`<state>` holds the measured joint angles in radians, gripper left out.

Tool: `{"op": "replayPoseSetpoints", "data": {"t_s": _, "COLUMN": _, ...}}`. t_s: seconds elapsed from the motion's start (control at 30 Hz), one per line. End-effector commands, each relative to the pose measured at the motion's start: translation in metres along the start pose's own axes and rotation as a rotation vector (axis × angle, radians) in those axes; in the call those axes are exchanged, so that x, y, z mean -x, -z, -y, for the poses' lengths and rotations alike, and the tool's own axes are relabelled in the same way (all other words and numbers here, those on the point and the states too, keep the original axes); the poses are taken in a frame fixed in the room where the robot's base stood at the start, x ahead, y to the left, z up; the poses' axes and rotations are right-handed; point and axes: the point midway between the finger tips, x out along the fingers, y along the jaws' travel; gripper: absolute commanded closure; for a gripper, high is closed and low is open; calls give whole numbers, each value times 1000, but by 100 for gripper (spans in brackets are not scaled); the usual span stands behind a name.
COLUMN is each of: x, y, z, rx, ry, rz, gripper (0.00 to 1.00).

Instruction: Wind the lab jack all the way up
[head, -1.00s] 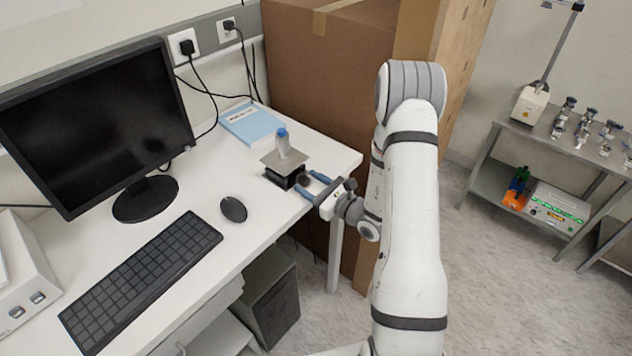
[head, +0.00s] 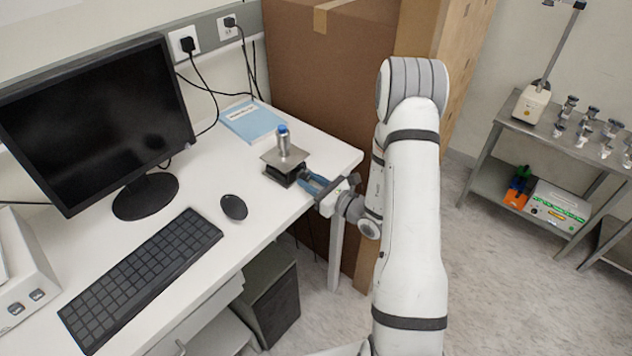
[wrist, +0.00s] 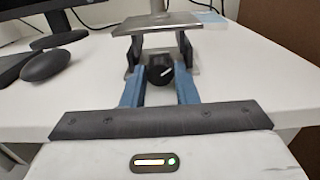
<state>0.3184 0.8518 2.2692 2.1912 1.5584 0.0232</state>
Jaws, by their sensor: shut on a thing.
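The lab jack (head: 284,160) stands on the white desk near its right corner. It has a flat metal top plate over a low dark body, and the plate also shows in the wrist view (wrist: 170,22). A small blue-capped bottle (head: 283,138) stands upright on the plate. The jack's round black knob (wrist: 160,71) with a white mark faces me in the wrist view. My gripper (wrist: 160,78) has its blue fingers on both sides of the knob and is shut on it. In the head view my gripper (head: 309,183) reaches the jack from the right.
A mouse (head: 233,208), keyboard (head: 140,280) and monitor (head: 100,125) stand to the left on the desk. A blue book (head: 252,121) lies behind the jack. A large cardboard box (head: 325,80) stands behind the desk. The desk's right edge lies under my gripper.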

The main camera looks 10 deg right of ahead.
Motion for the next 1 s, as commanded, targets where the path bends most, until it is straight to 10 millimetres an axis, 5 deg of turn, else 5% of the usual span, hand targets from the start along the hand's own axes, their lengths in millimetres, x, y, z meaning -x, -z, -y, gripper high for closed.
{"op": "replayPoseSetpoints", "data": {"t_s": 0.3, "x": 0, "y": -1, "z": 2, "rx": -227, "ry": 3, "rz": 2, "gripper": 96}}
{"op": "replayPoseSetpoints", "data": {"t_s": 0.63, "x": 0, "y": -1, "z": 2, "rx": -238, "ry": 5, "rz": 3, "gripper": 96}}
{"op": "replayPoseSetpoints", "data": {"t_s": 0.67, "x": 0, "y": -1, "z": 2, "rx": -237, "ry": 4, "rz": 3, "gripper": 71}}
{"op": "replayPoseSetpoints", "data": {"t_s": 0.9, "x": 1, "y": -1, "z": 2, "rx": -237, "ry": 4, "rz": 2, "gripper": 51}}
{"op": "replayPoseSetpoints", "data": {"t_s": 1.0, "x": 1, "y": 0, "z": 2, "rx": -238, "ry": 3, "rz": 1, "gripper": 51}}
